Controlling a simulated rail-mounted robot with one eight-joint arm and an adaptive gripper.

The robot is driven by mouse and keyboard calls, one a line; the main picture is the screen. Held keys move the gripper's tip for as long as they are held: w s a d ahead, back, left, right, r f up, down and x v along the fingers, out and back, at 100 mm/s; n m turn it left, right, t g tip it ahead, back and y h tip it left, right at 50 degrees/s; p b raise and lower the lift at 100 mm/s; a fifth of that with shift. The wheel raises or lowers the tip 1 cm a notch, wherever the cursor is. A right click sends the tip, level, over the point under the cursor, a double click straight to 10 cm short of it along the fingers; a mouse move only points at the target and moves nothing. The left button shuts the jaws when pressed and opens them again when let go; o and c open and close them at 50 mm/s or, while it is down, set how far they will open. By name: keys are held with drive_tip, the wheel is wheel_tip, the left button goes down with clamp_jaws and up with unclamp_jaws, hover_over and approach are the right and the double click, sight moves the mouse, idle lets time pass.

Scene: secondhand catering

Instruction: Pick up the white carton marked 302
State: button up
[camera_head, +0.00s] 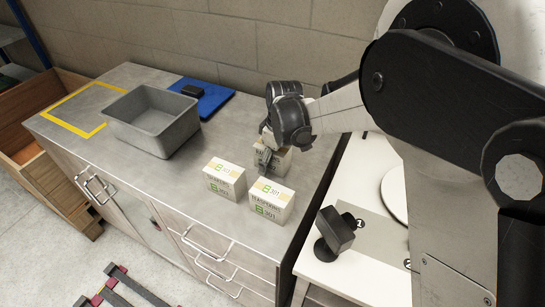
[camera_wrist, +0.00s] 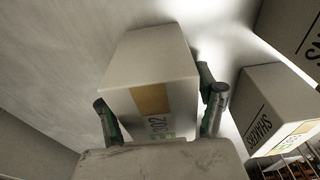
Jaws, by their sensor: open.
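The white carton marked 302 (camera_wrist: 152,62) fills the middle of the wrist view, with a tan band and green print. It stands between the two fingers of my gripper (camera_wrist: 160,108), one finger on each side. The gripper is open; whether either finger touches the carton I cannot tell. In the head view my gripper (camera_head: 266,154) points down at this carton (camera_head: 281,163), the rear one of a group on the metal counter, and partly hides it.
Two similar cartons marked 301 stand close by, one to the left (camera_head: 225,180) and one in front (camera_head: 271,203). A grey bin (camera_head: 152,140), a blue board (camera_head: 212,99) with a black item, and a yellow outlined square (camera_head: 62,123) are further left. A white table (camera_head: 375,284) with a black device (camera_head: 335,234) is at right.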

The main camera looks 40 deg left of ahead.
drive_tip(key=shift+c, duration=0.5)
drive_tip(key=c, duration=1.4)
drive_tip(key=shift+r, duration=0.1)
